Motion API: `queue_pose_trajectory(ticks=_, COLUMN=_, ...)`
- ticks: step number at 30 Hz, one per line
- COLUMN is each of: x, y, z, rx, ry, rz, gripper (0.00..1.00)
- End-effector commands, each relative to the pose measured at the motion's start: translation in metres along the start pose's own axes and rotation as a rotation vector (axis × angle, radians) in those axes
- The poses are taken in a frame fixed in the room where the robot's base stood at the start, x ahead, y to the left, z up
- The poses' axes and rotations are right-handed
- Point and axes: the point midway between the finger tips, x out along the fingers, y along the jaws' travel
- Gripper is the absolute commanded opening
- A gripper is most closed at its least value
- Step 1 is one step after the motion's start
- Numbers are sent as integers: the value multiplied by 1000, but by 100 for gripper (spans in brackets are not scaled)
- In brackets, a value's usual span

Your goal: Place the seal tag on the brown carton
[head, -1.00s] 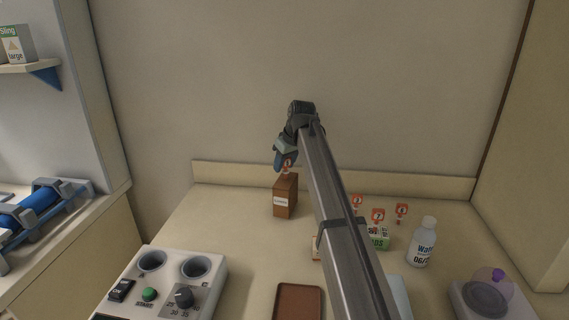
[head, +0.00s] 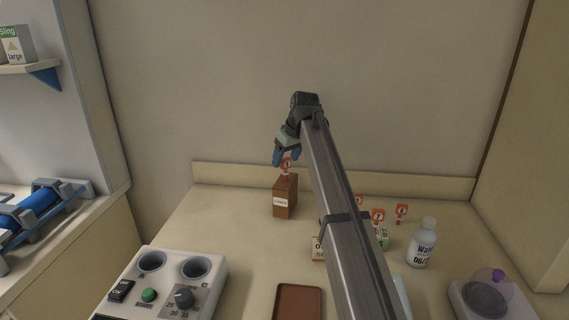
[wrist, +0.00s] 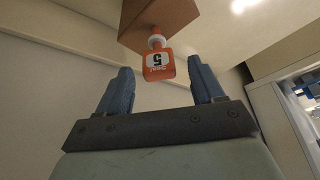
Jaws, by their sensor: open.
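The brown carton (head: 285,198), with a white label, stands upright near the back wall in the head view. The orange-red seal tag (head: 286,166) stands upright on its top. My gripper (head: 284,158) is just above the tag in the head view. In the wrist view its blue fingers are apart, one on each side of the tag, with visible gaps; the gripper (wrist: 161,76) is open and empty.
Similar red tags (head: 378,216) stand by a green-and-white box (head: 383,237), partly behind my arm. A brown tray (head: 299,304) and a control panel (head: 165,283) are in front. The counter left of the carton is clear.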

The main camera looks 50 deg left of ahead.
Motion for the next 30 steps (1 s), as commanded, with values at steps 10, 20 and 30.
queue_pose_trajectory(ticks=10, x=-64, y=0, z=0, rx=0, ry=1, rz=0, gripper=67)
queue_pose_trajectory(ticks=20, x=-89, y=0, z=0, rx=0, ry=0, rz=0, gripper=67)
queue_pose_trajectory(ticks=30, x=-90, y=0, z=0, rx=0, ry=0, rz=0, gripper=67)
